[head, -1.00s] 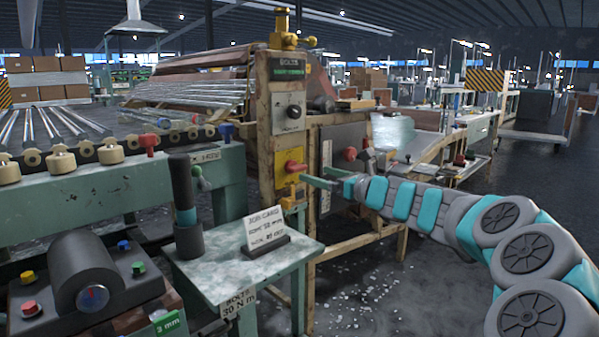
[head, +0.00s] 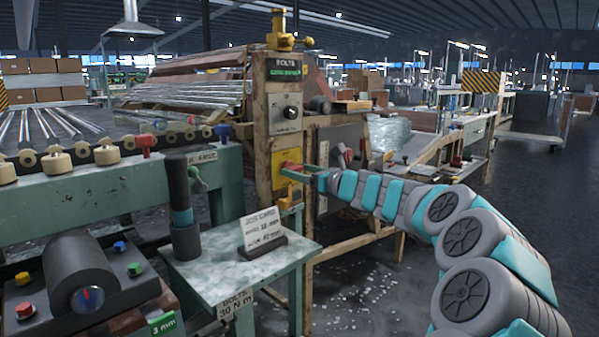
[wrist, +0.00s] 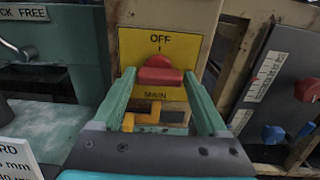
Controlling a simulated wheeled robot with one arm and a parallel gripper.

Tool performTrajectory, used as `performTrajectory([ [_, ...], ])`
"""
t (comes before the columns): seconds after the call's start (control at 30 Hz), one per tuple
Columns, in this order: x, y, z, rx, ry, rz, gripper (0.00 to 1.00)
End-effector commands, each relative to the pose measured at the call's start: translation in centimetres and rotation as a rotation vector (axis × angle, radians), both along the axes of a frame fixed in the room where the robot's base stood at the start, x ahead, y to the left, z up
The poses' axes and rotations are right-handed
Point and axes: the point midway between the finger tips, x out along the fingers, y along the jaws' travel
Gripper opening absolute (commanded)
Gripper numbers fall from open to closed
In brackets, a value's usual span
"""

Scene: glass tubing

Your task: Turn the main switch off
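The main switch is a red knob (wrist: 159,72) on a yellow plate (wrist: 201,50) marked OFF above and MAIN below. In the wrist view the knob looks wider than tall, with a short dark mark above it under OFF. In the head view the yellow plate (head: 278,160) is on a wooden post, its knob partly hidden by my fingers. My gripper (wrist: 160,75) is open, with one green finger on each side of the knob. I cannot tell whether the fingers touch it. My gripper also shows in the head view (head: 290,169).
A yellow bracket (wrist: 147,116) sits just below the plate. A dark panel with red and blue knobs (wrist: 290,75) stands to the right. In the head view a small green table (head: 215,255) holds a card (head: 262,228) and a dark cylinder. Open floor lies to the right.

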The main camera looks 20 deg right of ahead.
Motion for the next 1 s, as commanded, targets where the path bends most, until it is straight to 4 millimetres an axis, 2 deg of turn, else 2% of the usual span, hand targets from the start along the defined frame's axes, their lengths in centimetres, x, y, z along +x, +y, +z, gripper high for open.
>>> performTrajectory([
  [0.07,0.0,0.0,0.0,0.0,0.0,0.0,0.66],
  [0.53,-0.01,-0.01,-0.02,0.0,0.0,0.0,0.13],
  [0.77,0.0,0.02,0.0,-0.014,-0.005,0.0,0.12],
  [1.0,0.0,0.04,0.06,-0.106,-0.041,0.001,0.12],
])
